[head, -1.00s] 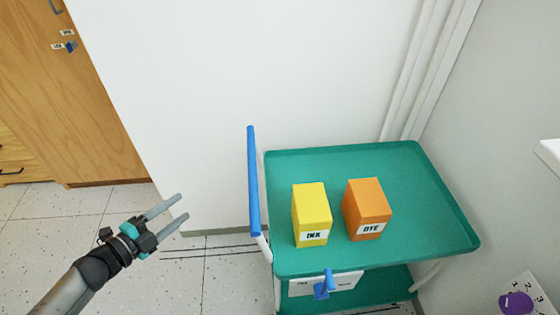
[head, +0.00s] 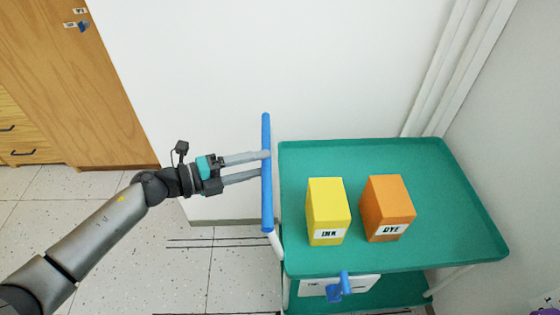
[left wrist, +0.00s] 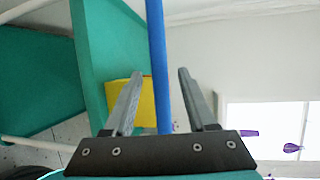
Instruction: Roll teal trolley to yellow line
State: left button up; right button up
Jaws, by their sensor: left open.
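The teal trolley (head: 440,225) stands against the wall at the right in the head view, with a blue handle bar (head: 266,200) on its left side. A yellow INK box (head: 326,205) and an orange DYE box (head: 387,205) stand on its top tray. My left gripper (head: 266,164) is open at the handle, its fingertips reaching the bar. In the left wrist view the blue bar (left wrist: 156,60) runs between the two open fingers, with the yellow box (left wrist: 117,96) behind. Whether a finger touches the bar cannot be told. My right gripper and the yellow line are not in view.
A blue knob or lever (head: 344,284) and a white label sit at the trolley's front. A wooden cabinet (head: 110,90) stands at the back left. Pale speckled floor (head: 150,260) with dark lines is open left of the trolley. White pipes run up the corner.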

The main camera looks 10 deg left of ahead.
pick_arm(q)
jog(key=b+x, duration=0.1)
jog(key=x, duration=0.5)
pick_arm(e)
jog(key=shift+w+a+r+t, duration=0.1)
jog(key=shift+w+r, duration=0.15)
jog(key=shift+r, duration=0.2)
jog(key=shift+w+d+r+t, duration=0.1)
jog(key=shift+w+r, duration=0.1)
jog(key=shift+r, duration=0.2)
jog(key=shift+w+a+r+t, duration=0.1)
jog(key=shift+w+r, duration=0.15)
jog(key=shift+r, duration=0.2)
pick_arm(q)
grip_shut()
